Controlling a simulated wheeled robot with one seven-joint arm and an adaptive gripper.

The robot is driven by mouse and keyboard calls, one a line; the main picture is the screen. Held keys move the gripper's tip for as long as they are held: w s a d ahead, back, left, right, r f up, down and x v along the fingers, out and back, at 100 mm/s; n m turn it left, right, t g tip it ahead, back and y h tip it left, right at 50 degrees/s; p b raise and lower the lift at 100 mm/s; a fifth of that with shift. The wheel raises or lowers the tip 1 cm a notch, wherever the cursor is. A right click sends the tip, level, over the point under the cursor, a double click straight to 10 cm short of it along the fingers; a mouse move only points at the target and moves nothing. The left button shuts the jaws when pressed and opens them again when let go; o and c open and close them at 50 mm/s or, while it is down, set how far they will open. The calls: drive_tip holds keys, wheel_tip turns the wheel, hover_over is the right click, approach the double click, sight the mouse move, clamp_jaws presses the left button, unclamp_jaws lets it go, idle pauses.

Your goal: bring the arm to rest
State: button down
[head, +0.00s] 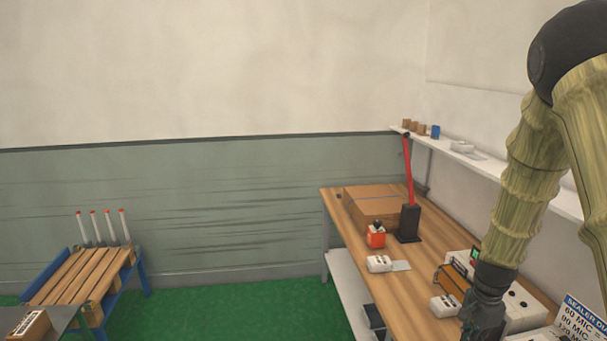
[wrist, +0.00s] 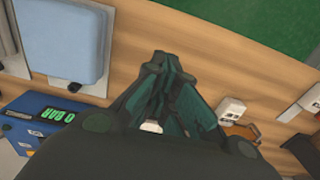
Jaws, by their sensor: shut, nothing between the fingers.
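My arm comes down at the right of the head view, wrapped in a yellowish sleeve. My gripper (head: 482,318) is dark and hangs low over the right part of the wooden workbench (head: 400,270). In the wrist view my gripper (wrist: 162,62) points across the bench top, with its fingers together and nothing visible between them. How far it is above the bench I cannot tell.
A red-handled device (head: 408,190), a brown box (head: 372,205) and white boxes (head: 379,263) stand on the bench. A shelf (head: 500,165) runs along the right wall. A slatted rack (head: 80,277) stands at left. Green floor (head: 230,310) between is clear.

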drive_tip(key=s+a+f+n+h, duration=0.1)
drive_tip(key=s+a+f+n, duration=0.3)
drive_tip(key=s+f, duration=0.45)
drive_tip(key=s+a+f+n, duration=0.3)
drive_tip(key=s+f+n, duration=0.15)
drive_tip(key=f, duration=0.65)
drive_tip(key=s+a+f+n, duration=0.2)
drive_tip(key=s+a+f, duration=0.15)
drive_tip(key=s, duration=0.35)
drive_tip(key=s+a+f+n+y, duration=0.1)
drive_tip(key=s+a+f+n, duration=0.1)
drive_tip(key=s+a+n, duration=0.3)
drive_tip(key=s+a+f, duration=0.2)
drive_tip(key=s+a, duration=0.1)
drive_tip(key=s, duration=0.5)
wheel_tip(320, 180, down, 10)
drive_tip(key=b, duration=1)
drive_tip(key=shift+a+f, duration=0.2)
drive_tip(key=shift+s, duration=0.1)
